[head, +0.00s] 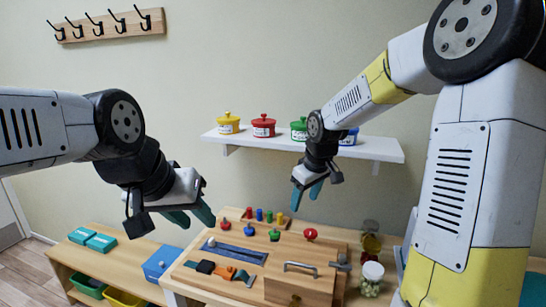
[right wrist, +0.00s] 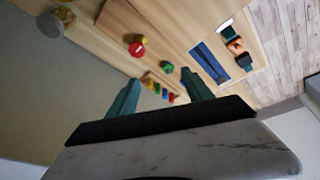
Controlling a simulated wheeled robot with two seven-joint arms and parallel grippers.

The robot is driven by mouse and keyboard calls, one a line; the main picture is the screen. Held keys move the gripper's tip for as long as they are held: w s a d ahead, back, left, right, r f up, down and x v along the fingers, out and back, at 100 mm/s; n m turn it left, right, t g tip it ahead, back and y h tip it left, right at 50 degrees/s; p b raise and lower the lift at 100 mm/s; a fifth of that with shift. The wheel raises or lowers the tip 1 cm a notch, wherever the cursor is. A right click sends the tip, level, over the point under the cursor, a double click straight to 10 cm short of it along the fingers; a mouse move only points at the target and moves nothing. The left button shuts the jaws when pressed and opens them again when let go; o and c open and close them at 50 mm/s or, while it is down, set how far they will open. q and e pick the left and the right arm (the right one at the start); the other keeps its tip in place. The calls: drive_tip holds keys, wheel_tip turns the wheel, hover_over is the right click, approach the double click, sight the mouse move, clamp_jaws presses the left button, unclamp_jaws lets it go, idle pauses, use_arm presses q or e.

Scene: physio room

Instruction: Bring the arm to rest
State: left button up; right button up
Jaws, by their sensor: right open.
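My right gripper (head: 305,201) hangs in the air in front of the wall shelf, above the back of the wooden activity board (head: 225,278), with its fingers pointing down. In the right wrist view its two teal fingers (right wrist: 160,78) stand apart with nothing between them. My left gripper (head: 198,222) is held in the air at the left of the board, above the low bench. Its teal fingers look apart and empty. Neither gripper touches anything that I can see.
The shelf (head: 385,149) carries yellow, red, green and blue lidded pots, the blue one partly behind my right arm. The board has coloured knobs, pegs and a handle. Jars (head: 371,279) stand right of it. A low bench (head: 60,252) holds teal boxes. Hooks (head: 110,24) hang on the wall.

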drive_tip(key=s+d+r+m, duration=0.1)
drive_tip(key=s+r+m, duration=0.1)
drive_tip(key=s, duration=0.6)
drive_tip(key=s+d+r+m+t, duration=0.1)
drive_tip(key=s+d+r+m, duration=0.1)
drive_tip(key=s, duration=0.6)
drive_tip(key=s+d+r+m+t, duration=0.1)
drive_tip(key=s+d+r+m, duration=0.1)
drive_tip(key=s+r, duration=0.4)
drive_tip(key=shift+s+m+y, duration=0.4)
drive_tip(key=shift+s+m, duration=0.3)
drive_tip(key=shift+s, duration=0.3)
